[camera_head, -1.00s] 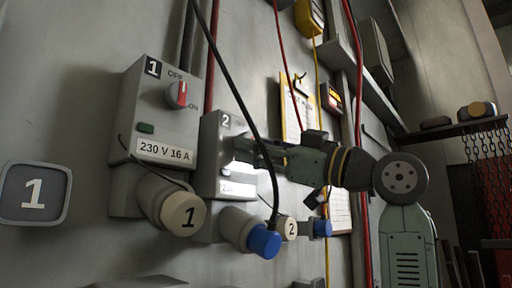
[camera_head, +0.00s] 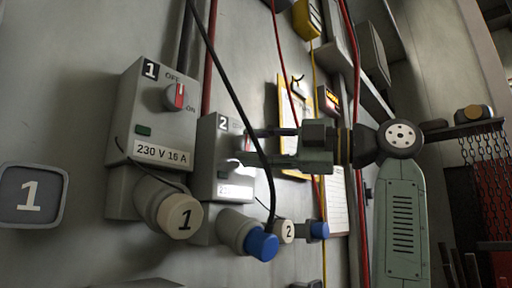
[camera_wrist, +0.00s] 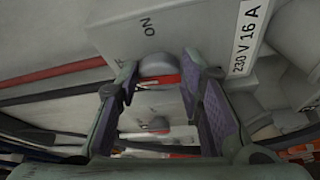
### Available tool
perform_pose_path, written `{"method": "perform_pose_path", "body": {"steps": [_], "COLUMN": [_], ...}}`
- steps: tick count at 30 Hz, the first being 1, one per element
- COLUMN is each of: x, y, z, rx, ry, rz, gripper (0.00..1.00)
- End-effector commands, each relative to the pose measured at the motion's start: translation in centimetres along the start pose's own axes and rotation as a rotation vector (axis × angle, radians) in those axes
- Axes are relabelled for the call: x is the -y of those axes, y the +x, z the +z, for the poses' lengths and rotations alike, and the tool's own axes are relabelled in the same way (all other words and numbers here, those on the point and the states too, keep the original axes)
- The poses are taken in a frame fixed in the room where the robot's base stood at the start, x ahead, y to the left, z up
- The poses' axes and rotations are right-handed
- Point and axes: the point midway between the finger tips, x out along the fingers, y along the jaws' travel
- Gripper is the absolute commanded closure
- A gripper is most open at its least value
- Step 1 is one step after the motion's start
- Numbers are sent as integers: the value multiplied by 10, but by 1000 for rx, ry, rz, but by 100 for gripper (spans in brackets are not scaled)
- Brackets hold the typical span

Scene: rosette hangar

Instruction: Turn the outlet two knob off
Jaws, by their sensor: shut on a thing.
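The outlet two box (camera_head: 210,180) is grey, marked 2, and is fixed to the wall right of the outlet one box. My gripper (camera_head: 246,146) reaches it from the right, one finger above the other, and hides most of its knob. In the wrist view, my gripper (camera_wrist: 162,68) has its fingertips on both sides of the grey-and-red outlet two knob (camera_wrist: 158,64), shut on it. An ON mark shows just above the knob there. The knob's exact setting is hard to read.
The outlet one box (camera_head: 128,112), with a red-marked knob (camera_head: 178,97), stands close on the left. A black cable (camera_head: 232,75) hangs across the front of outlet two. Blue-ended plugs (camera_head: 262,244) sit below. Red cables run down the wall on the right.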

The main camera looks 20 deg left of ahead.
Motion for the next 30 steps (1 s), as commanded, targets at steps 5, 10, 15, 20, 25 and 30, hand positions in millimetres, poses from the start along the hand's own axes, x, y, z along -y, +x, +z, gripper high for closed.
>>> {"method": "perform_pose_path", "body": {"steps": [5, 10, 15, 20, 25, 30], "x": [0, 0, 0, 0, 0, -1], "y": [0, 0, 0, 0, 0, 0], "z": [0, 0, 0, 0, 0, 0], "rx": [0, 0, 0, 0, 0, 1], "ry": [-48, -67, -70, -70, -69, -69], "rz": [-22, -29, -30, -30, -30, -29], "gripper": [94, 94, 94, 94, 58, 47]}}
